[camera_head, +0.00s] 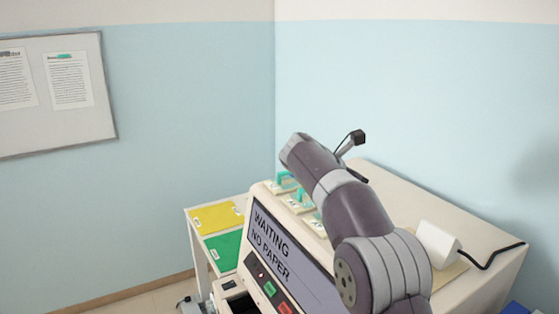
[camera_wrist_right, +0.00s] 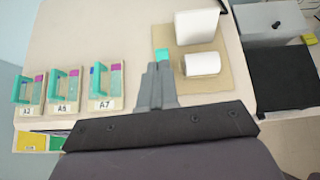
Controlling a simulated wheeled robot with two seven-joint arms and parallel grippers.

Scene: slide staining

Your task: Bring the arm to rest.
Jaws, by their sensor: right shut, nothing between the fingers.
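My right arm (camera_head: 355,215) reaches up over the machine (camera_head: 470,235) in the head view. The gripper end is turned away there, and the fingers are hidden. In the right wrist view my right gripper (camera_wrist_right: 157,82) is shut, with its two grey fingers together and nothing between them. The fingers hang over the cream top of the machine, beside a tan mat (camera_wrist_right: 208,72). A small teal patch (camera_wrist_right: 162,55) shows just beyond the fingertips; I cannot tell what it belongs to. My left gripper is in neither view.
Several teal-handled holders, one labelled A7 (camera_wrist_right: 101,88), stand left of the fingers. The machine's screen (camera_head: 275,250) reads "WAITING NO PAPER". Yellow (camera_head: 216,217) and green (camera_head: 224,250) sheets lie on a side table. A black-topped box (camera_wrist_right: 283,78) is at right.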

